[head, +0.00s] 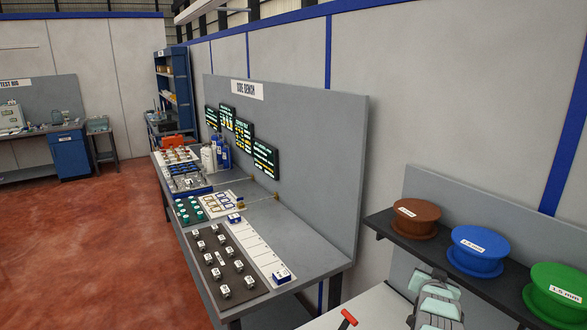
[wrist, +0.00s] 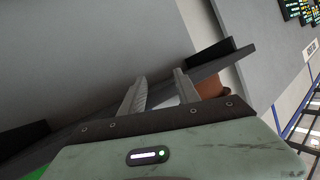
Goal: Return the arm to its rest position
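My gripper (wrist: 160,77) shows in the wrist view with its two grey fingers apart and nothing between them. Behind the fingers are a dark shelf edge, a grey panel and part of a brown spool (wrist: 211,87). In the head view, a grey and pale green part of my arm shows at the bottom right, in front of the spool shelf (head: 398,232). The fingertips cannot be made out there.
Brown (head: 416,217), blue (head: 477,250) and green (head: 556,292) spools stand on the shelf. The side bench (head: 312,252) holds trays of small parts, bottles and a blue-and-white block (head: 282,276). A red-handled tool (head: 347,320) lies at the bottom. Red floor (head: 90,245) is open at left.

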